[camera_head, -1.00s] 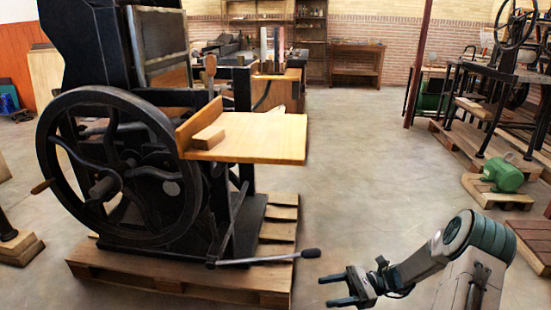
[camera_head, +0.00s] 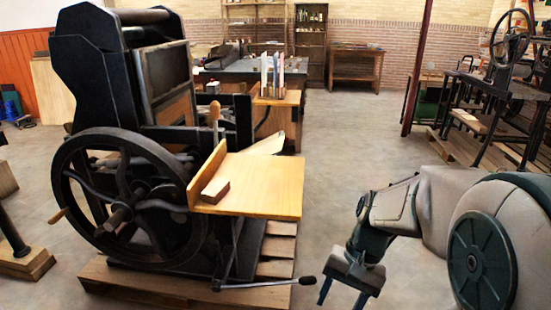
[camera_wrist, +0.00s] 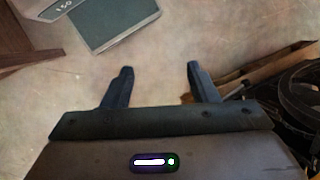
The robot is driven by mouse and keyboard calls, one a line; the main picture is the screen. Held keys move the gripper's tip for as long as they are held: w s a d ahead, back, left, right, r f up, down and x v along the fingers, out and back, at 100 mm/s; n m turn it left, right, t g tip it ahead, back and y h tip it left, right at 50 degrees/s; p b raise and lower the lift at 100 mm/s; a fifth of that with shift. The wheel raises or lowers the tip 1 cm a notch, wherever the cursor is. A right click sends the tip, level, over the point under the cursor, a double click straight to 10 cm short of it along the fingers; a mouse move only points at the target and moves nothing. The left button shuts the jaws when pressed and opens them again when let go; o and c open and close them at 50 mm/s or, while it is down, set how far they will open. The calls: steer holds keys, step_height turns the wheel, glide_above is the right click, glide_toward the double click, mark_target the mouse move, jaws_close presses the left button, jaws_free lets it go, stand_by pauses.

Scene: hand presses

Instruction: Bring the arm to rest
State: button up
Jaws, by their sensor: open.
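My gripper (camera_head: 342,293) is at the lower right of the head view, to the right of the press's lever end. Its two fingers point down and stand apart with nothing between them. In the wrist view the open fingers (camera_wrist: 160,75) show over bare concrete floor. My arm is bent, with its large joint close to the camera at the right edge. The black hand press (camera_head: 130,90) with its big flywheel (camera_head: 118,219) stands on the left. The gripper appears apart from it.
A lever (camera_head: 265,284) sticks out near my gripper. The press stands on a wooden pallet (camera_head: 140,290). Open floor lies in the middle. Another machine (camera_head: 500,100) stands at the right.

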steer(key=s+d+r+n+t+h+p, duration=0.1)
steer(key=s+r+n+t+p, duration=0.1)
steer(key=r, duration=0.4)
steer(key=s+d+r+n+t+h+p, duration=0.1)
steer(key=s+r+n+t+h+p, duration=0.1)
steer(key=r+p, duration=0.3)
step_height(320, 180, up, 2)
steer(key=shift+s+r+t, duration=0.15)
steer(key=shift+s+t, duration=0.45)
steer(key=shift+s, duration=0.2)
